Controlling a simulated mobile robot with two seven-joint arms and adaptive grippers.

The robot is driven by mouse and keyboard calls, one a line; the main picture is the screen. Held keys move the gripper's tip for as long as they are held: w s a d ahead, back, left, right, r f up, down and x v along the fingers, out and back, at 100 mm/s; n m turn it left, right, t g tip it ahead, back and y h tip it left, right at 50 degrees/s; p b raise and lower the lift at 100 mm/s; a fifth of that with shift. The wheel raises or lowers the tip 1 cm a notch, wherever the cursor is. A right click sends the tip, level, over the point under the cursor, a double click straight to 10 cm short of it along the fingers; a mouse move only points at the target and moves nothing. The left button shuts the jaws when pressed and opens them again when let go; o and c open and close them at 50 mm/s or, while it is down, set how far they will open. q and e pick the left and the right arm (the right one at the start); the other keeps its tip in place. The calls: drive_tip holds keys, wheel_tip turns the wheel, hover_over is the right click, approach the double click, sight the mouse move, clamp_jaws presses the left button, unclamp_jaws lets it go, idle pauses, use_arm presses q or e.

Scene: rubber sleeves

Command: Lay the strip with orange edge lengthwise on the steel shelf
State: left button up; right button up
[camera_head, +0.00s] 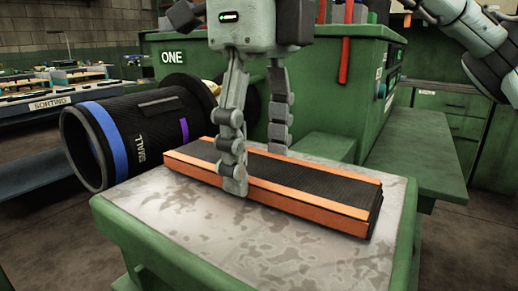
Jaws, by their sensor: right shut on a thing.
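The strip with orange edge (310,181) is a long black ribbed slab with orange along both long sides. It lies flat on the grey, stained metal top (215,232) of a green stand, slanting from back left to front right. My right gripper (256,165) comes down from above and is shut across the strip left of its middle. One finger is on the near orange side and the other behind the far side, its tip partly hidden. I cannot tell whether this metal top is the steel shelf. My left gripper is not in view.
A black sleeve marked SMALL (138,132), with blue and purple bands, lies left of the strip. A green container marked ONE (335,75) stands behind, with a red strap over its side. A green bench (425,150) is at right. The front of the metal top is clear.

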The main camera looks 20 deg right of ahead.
idle(0.3)
drive_tip(key=o, duration=1.2)
drive_tip(key=shift+o, duration=0.2)
wheel_tip(320, 180, up, 12)
